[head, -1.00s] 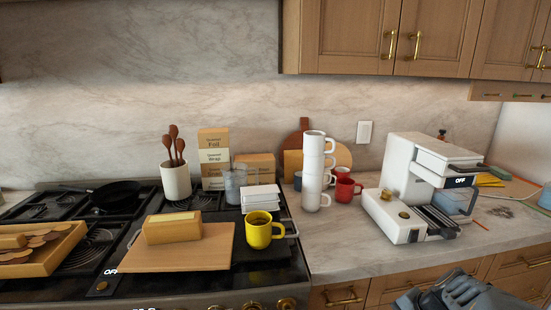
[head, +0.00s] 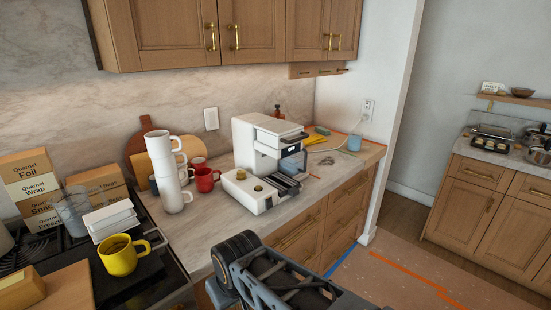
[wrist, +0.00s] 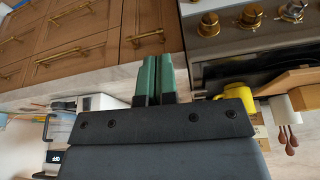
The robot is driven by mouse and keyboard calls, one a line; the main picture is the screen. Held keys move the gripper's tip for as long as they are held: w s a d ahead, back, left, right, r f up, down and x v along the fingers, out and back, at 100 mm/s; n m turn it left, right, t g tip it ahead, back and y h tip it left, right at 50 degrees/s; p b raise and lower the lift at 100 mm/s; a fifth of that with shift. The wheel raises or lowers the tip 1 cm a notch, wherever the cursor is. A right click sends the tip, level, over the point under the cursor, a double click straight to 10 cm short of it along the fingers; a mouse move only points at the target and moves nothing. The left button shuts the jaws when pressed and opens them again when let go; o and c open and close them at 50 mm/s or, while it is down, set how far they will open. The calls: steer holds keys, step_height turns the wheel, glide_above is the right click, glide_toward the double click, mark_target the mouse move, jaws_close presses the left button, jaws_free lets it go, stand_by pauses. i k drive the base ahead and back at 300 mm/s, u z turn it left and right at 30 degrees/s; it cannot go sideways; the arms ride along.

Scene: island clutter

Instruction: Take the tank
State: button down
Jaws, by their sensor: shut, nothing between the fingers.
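The tank (head: 291,164) appears to be the bluish see-through container at the right side of the white coffee machine (head: 249,143), under its upper housing. The machine stands on the marble counter and shows an OFF label. Part of the machine also shows at the left of the wrist view (wrist: 103,101), where I cannot make out the tank clearly. My gripper (wrist: 154,58) has two green fingers that are shut together and empty. It is in front of the counter's drawers, apart from the machine and tank. My arm crosses the bottom of the head view.
Stacked white mugs (head: 167,173) and red mugs (head: 206,179) stand left of the machine. A yellow mug (head: 121,257) is on the stove side. A blue cup (head: 354,142) and a yellow item (head: 316,140) lie at the right.

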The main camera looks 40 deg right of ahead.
mark_target(294, 164)
steer(key=k, duration=0.5)
steer(key=z, duration=2.05)
steer(key=i, duration=1.6)
steer(key=u, duration=2.5)
